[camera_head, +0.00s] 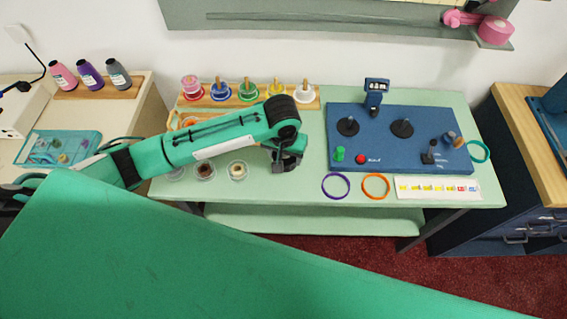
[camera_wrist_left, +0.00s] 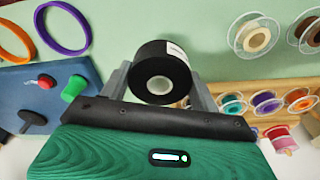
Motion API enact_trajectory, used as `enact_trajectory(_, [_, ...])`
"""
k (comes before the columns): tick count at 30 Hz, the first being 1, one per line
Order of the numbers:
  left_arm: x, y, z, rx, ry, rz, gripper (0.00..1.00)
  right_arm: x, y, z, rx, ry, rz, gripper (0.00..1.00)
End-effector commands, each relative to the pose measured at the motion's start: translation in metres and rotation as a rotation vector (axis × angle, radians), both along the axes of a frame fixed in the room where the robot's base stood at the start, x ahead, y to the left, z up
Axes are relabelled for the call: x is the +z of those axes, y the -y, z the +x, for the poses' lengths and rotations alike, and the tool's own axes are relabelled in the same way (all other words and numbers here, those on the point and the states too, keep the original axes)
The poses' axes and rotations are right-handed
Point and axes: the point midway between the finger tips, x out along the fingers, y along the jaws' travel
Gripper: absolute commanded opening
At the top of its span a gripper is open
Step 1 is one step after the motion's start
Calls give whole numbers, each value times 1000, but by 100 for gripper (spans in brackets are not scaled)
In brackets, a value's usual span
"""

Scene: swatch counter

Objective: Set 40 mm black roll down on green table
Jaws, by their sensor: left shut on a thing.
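My left gripper (camera_head: 286,164) is over the middle of the pale green table (camera_head: 290,192). In the left wrist view, it is shut on the black roll (camera_wrist_left: 165,58), which sits between its two grey fingers. The roll has a pale core and a white label patch on its side. In the head view I cannot make out the roll apart from the dark gripper. The green tabletop shows beyond the roll in the wrist view (camera_wrist_left: 190,22); I cannot tell whether the roll touches it. My right gripper is not in view.
A blue control panel (camera_head: 375,125) stands right of the gripper. Purple (camera_head: 336,186) and orange (camera_head: 375,186) rings lie by the front edge. Clear reels with brown (camera_head: 205,170) and cream (camera_head: 238,170) cores lie left. A wooden rack (camera_head: 235,101) of coloured spools is behind.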

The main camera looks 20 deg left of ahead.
Motion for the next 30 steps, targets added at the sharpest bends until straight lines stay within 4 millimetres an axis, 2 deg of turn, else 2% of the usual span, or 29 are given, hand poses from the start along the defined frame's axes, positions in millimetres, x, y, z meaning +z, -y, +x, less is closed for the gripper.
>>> enact_trajectory(4, [-18,0,0,0,0,-1,39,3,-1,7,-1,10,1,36])
enact_trajectory(8, [-29,0,0,0,-1,1,39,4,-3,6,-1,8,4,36])
enact_trajectory(15, [-61,0,-1,-1,-1,1,39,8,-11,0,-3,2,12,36])
enact_trajectory(27, [-67,0,0,-1,0,0,39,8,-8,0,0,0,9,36])
enact_trajectory(28, [-67,0,0,-1,1,0,68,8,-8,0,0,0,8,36])
enact_trajectory(30, [-67,0,0,-1,1,0,82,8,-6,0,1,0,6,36])
